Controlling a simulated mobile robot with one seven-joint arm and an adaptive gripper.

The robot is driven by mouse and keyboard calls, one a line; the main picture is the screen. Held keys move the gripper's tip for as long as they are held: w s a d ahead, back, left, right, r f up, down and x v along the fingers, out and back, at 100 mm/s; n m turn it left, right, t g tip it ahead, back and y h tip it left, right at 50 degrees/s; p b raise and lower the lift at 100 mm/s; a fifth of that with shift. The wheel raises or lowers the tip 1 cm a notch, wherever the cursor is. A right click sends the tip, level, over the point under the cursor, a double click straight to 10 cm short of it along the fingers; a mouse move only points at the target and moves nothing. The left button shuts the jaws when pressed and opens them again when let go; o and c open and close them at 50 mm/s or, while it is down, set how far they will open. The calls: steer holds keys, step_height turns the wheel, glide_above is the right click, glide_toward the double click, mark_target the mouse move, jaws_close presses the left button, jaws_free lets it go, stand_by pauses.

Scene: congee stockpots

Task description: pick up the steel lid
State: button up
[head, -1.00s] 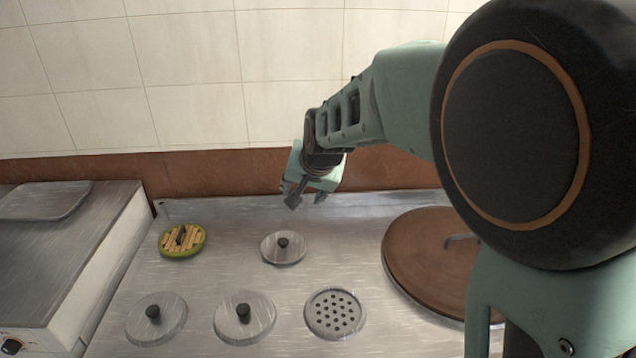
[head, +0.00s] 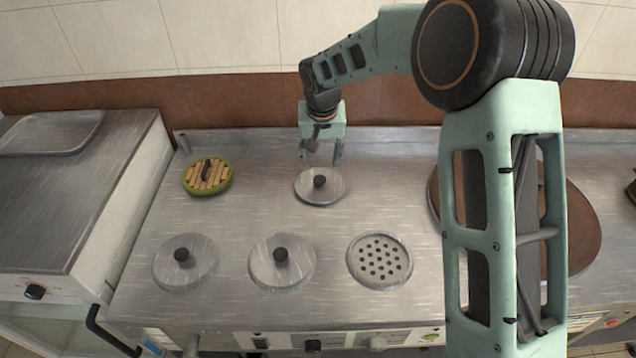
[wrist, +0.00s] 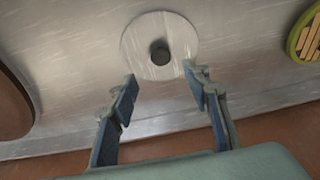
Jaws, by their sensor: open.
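A round steel lid (head: 308,193) with a black knob lies at the back middle of the steel counter, just in front of my gripper (head: 321,156). In the wrist view the same lid (wrist: 137,42) lies just beyond the tips of my open gripper (wrist: 158,76), with its knob roughly in line with the gap. The jaws are empty and point down; I cannot tell their exact height above the counter. Two similar steel lids lie nearer the front, one at left (head: 170,272) and one at middle (head: 262,272).
A green-rimmed slatted lid (head: 222,186) lies left of the back lid. A perforated round plate (head: 358,262) is at front right. A large brown round lid (head: 588,235) is partly hidden behind my arm. A tiled wall (head: 230,35) stands behind the counter.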

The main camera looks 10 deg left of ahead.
mark_target(320, 178)
steer(key=x, duration=0.9)
steer(key=shift+a+f, duration=0.1)
steer(key=shift+f, duration=0.1)
jaws_close()
